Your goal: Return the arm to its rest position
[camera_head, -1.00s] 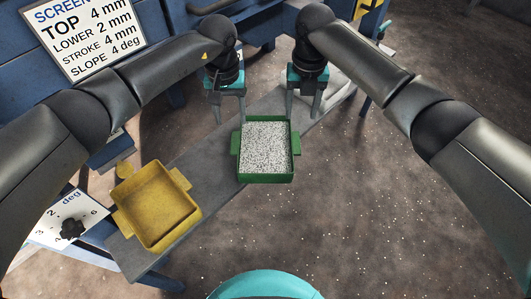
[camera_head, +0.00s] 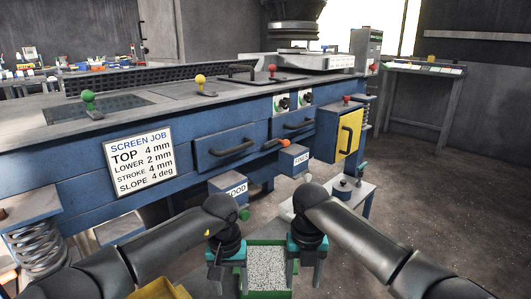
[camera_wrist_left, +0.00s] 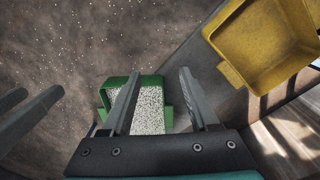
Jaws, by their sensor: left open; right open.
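My left gripper (camera_head: 228,278) hangs at the bottom middle of the head view, its fingers apart and empty. In the left wrist view its two fingers (camera_wrist_left: 155,100) are spread above the green tray. My right gripper (camera_head: 305,275) is just to its right, also open, pointing down. The green tray (camera_head: 267,242) holds white granules (camera_head: 266,265) and sits between and behind the two grippers.
A yellow tray (camera_head: 158,291) is at the lower left, larger in the left wrist view (camera_wrist_left: 262,45). The blue screening machine (camera_head: 75,170) spans the far side, with drawers, coloured knobs and a yellow door (camera_head: 338,133). The floor at the right (camera_head: 430,190) is clear.

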